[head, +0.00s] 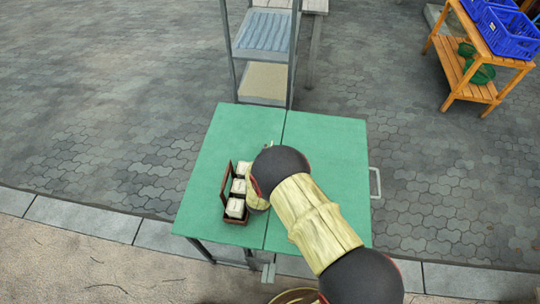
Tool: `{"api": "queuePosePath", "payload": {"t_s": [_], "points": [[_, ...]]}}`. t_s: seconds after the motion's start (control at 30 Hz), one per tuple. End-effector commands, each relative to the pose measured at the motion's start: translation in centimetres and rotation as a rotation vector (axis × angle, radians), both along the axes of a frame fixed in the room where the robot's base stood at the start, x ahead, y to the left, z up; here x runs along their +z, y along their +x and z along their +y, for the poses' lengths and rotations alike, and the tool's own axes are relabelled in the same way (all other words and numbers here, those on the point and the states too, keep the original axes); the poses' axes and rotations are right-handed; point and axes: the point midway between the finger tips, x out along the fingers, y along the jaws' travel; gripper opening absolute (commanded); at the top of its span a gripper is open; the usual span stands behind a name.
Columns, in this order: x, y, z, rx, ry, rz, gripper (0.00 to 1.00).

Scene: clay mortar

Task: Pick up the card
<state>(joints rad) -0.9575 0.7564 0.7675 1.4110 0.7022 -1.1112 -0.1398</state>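I cannot pick out a card for certain. A brown holder (226,189) stands on the left half of the green table (330,150), with small whitish items (238,187) in a row inside it. They are too small to tell whether one is a card. My arm reaches in from the lower right, and its far end is over the table just right of the holder. My gripper is hidden behind the arm, so its fingers do not show.
A metal rack (265,80) stands against the table's back edge. A wooden shelf (485,90) with blue crates (515,38) is at the upper right. The table's right and back left parts look clear. A handle (376,183) sticks out on the right.

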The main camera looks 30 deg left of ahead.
Motion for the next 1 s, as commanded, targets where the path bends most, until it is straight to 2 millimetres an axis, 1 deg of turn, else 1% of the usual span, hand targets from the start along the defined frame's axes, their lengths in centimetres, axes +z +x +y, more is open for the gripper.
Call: {"api": "queuePosePath", "payload": {"t_s": [0.03,0.1,0.27,0.4,0.53,0.63,0.8,1.0], "points": [[-0.3,0.6,0.1,-0.001,0.001,-0.001,0.25],[-0.4,1.1,0.3,0.000,0.001,0.000,0.25],[-1.0,2.2,0.7,-0.001,0.000,0.001,0.25],[-1.9,3.8,1.4,-0.001,0.000,0.001,0.25],[-2.3,5.4,1.9,-0.002,0.001,0.001,0.25],[-2.4,5.7,2.1,0.000,-0.001,0.003,0.25],[-2.3,5.7,2.1,0.001,0.000,0.002,0.24],[-2.2,5.7,2.1,0.001,0.000,0.002,0.13]]}}
